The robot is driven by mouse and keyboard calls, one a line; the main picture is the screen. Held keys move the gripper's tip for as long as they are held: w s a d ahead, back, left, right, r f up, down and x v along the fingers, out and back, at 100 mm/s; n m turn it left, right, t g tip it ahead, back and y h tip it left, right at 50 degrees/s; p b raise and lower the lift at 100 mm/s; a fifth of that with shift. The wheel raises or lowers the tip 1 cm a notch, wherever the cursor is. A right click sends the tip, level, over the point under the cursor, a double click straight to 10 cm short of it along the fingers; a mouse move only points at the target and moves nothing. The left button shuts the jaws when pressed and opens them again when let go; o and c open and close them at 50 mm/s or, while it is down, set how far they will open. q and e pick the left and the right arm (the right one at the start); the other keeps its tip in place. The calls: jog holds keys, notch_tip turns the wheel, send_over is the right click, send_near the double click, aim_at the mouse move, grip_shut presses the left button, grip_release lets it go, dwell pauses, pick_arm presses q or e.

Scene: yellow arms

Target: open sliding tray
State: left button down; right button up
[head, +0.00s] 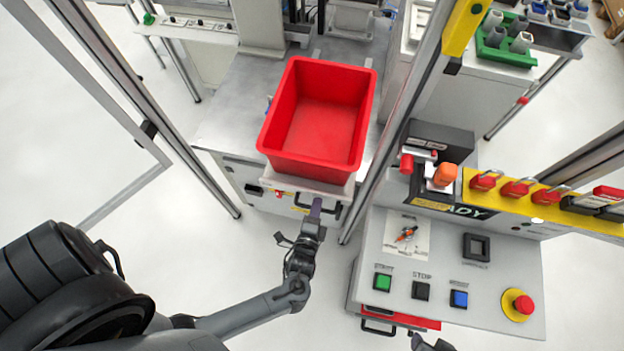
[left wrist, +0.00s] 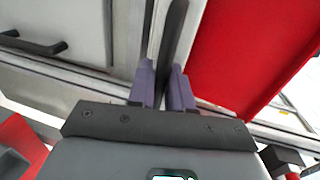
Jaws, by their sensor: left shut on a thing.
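The sliding tray (head: 318,185) is a pale metal shelf with its front edge showing under a red bin (head: 315,118). A dark handle (head: 331,210) is at its front. My left gripper (head: 315,209) is at the handle, below the tray's front edge. In the left wrist view, the purple fingers of my left gripper (left wrist: 163,88) are shut on the dark handle bar (left wrist: 172,42), and the red bin (left wrist: 245,50) is close on the right. My right gripper (head: 432,344) is only partly in view at the bottom edge, and its fingers cannot be made out.
A metal frame post (head: 392,133) stands just right of the bin. A control panel (head: 450,265) with green, black and blue buttons and a red emergency stop (head: 522,304) is at the right. Clear floor (head: 215,255) lies in front of the tray and to the left.

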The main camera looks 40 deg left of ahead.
pick_arm(q)
jog(key=c, duration=1.2)
grip_release()
jog(key=shift+s, duration=0.1)
jog(key=v, duration=1)
jog(key=shift+s+d, duration=0.15)
jog(key=shift+s, duration=0.15)
jog(key=shift+r, duration=0.1)
